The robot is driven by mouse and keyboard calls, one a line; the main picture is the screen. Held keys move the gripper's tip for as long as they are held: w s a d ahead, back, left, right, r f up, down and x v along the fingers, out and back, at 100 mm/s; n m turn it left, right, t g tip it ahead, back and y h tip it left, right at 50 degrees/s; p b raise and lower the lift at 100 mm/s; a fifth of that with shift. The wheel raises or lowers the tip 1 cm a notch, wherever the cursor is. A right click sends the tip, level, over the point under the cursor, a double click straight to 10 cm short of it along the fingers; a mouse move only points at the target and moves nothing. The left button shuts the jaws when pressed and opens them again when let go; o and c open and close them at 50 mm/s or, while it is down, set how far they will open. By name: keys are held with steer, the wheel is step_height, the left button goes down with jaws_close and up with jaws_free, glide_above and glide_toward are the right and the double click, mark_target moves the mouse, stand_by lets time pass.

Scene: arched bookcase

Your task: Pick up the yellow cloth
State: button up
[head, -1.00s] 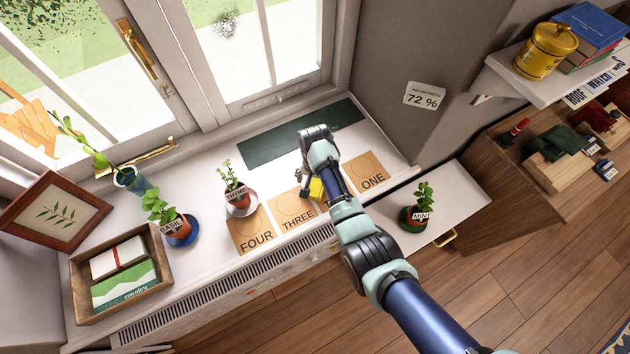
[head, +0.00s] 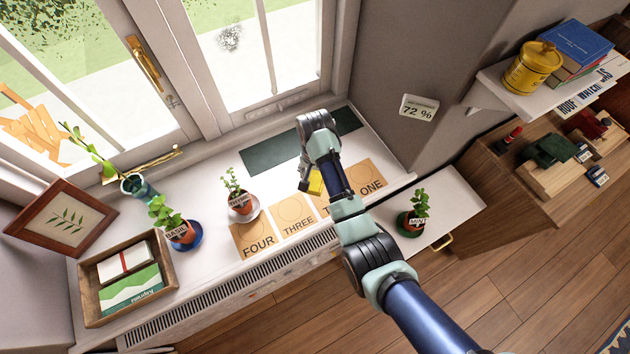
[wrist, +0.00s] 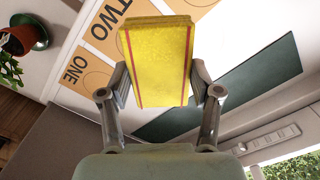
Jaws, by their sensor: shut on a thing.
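The yellow cloth (wrist: 158,62) is a folded flat pad with a red stripe along each side. In the wrist view it sits between the two fingers of my gripper (wrist: 160,85), which is shut on it. In the head view my gripper (head: 312,182) is over the sill, with a bit of the yellow cloth (head: 315,183) showing beside my arm. The cloth looks held above the card marked TWO (wrist: 112,22). My arm hides part of that card in the head view. The cloth's gap to the sill is hard to judge.
Cards FOUR (head: 254,240), THREE (head: 295,215) and ONE (head: 367,178) lie along the sill. A dark green mat (head: 275,156) lies behind. Potted plants stand at BASIL (head: 182,232), the middle sill (head: 240,200) and MINT (head: 412,224). A wooden tray (head: 88,300) stands front left.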

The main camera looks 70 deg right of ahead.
mark_target(314, 177)
step_height(314, 177, up, 11)
steer(key=p, duration=0.3)
steer(key=shift+f+p, duration=0.15)
steer(key=shift+p, duration=0.2)
steer(key=shift+w, duration=0.1)
steer(key=w+a+r+n, duration=0.1)
steer(key=w+a+n, duration=0.7)
steer(key=w+a, duration=0.75)
steer(key=w+a+r+n, duration=0.1)
steer(key=w+a+n, duration=0.3)
steer(key=a, duration=0.8)
steer(key=w+a+r+n, duration=0.15)
steer(key=a+n, duration=0.35)
steer(key=a, duration=0.7)
step_height(314, 177, up, 26)
steer(key=p, duration=2.6)
steer(key=shift+w+f, duration=0.25)
steer(key=shift+w, duration=0.2)
steer(key=shift+f, duration=0.1)
